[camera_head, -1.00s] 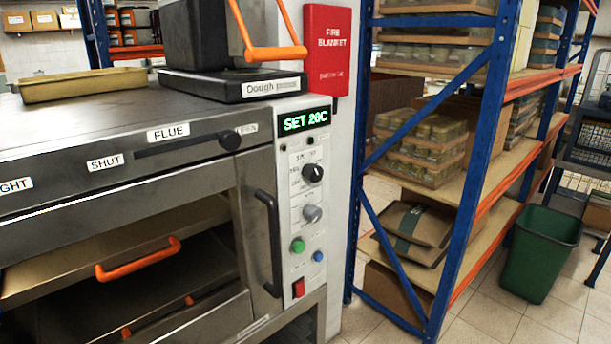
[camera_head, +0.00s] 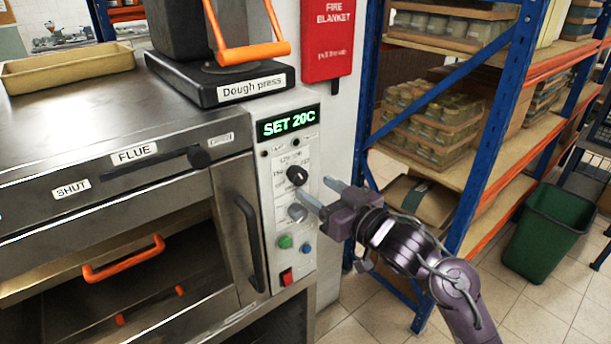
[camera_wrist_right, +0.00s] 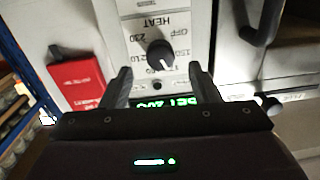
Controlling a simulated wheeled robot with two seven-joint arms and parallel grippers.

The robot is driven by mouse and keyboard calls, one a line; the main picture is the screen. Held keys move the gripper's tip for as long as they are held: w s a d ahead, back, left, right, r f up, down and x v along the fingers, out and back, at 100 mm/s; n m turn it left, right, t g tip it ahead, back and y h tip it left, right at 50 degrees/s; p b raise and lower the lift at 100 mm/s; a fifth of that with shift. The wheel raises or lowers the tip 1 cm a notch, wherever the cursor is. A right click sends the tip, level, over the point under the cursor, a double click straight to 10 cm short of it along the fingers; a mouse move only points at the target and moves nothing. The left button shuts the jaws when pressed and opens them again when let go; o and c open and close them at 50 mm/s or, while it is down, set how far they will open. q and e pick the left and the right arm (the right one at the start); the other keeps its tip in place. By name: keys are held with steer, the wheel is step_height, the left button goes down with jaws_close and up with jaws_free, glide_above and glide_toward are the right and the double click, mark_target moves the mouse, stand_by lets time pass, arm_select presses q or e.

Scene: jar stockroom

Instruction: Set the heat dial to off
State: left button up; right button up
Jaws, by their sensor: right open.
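The black heat dial (camera_head: 297,175) is on the oven's white control panel, under the green display reading SET 20C. In the right wrist view, upside down, the dial (camera_wrist_right: 159,54) sits below the word HEAT. Its white mark appears to point to the lower right, off the OFF label (camera_wrist_right: 180,33). My right gripper (camera_head: 322,191) is open and empty, just right of the panel in the head view. In the wrist view the dial shows between its fingertips (camera_wrist_right: 157,68), with no contact visible. My left gripper is not in view.
A grey knob (camera_head: 298,212), a green button (camera_head: 285,242), a blue button (camera_head: 307,248) and a red switch (camera_head: 287,277) sit below the dial. The oven door handle (camera_head: 248,240) stands out on the left. A blue shelf frame (camera_head: 500,110) stands on the right.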

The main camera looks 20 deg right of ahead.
mark_target(302, 179)
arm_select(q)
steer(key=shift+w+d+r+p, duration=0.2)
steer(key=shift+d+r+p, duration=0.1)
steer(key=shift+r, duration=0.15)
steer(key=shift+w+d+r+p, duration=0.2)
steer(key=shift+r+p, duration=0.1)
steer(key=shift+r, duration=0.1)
arm_select(e)
steer(key=x, duration=0.4)
steer(key=shift+w+a, duration=0.15)
steer(key=shift+w, duration=0.25)
steer(key=shift+c, duration=0.4)
steer(key=c, duration=0.9)
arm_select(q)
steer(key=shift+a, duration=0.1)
